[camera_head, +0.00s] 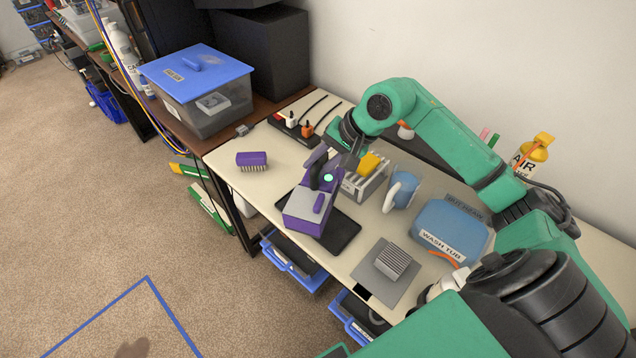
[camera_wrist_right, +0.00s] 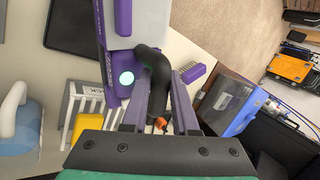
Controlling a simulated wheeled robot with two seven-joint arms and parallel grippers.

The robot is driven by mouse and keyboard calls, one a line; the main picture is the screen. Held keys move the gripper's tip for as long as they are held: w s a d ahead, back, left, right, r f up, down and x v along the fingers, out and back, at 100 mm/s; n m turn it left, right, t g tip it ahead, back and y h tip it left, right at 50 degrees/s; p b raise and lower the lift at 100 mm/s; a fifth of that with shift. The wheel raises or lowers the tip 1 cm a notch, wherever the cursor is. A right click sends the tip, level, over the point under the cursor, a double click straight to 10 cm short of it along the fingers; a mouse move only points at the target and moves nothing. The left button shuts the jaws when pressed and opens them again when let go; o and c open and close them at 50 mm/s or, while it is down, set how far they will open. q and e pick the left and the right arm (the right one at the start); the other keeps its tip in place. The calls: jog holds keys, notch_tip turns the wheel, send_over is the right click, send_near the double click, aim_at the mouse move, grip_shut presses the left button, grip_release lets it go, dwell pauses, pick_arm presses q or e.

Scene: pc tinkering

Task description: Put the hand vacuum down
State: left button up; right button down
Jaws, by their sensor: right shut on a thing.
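The hand vacuum (camera_head: 310,207) is purple and grey with a black handle and a glowing green dot. In the head view it is over the black mat (camera_head: 343,232) on the cream table; I cannot tell whether it touches the mat. My right gripper (camera_head: 330,165) is shut on the vacuum's black handle. In the right wrist view the handle (camera_wrist_right: 155,75) lies between the fingers of my right gripper (camera_wrist_right: 160,98), and the vacuum's body extends toward the top. My left gripper is not in view.
A finned heatsink (camera_head: 393,260) sits on a grey pad (camera_head: 373,277) near the front edge.

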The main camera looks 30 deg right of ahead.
aim_at(323, 180)
jog(key=shift+f, duration=0.95)
notch_tip(323, 180, down, 3)
jog(key=shift+f+p, duration=0.2)
jog(key=shift+p, duration=0.25)
jog(key=shift+f, duration=0.35)
jog(key=shift+f+b, duration=0.25)
jog(key=shift+b, duration=0.25)
jog(key=c, duration=0.7)
grip_release()
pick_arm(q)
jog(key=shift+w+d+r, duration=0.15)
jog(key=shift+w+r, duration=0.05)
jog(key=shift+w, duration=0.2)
pick_arm(e)
jog(key=shift+s, duration=0.1)
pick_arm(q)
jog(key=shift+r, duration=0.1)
pick_arm(e)
jog(key=shift+r, duration=0.15)
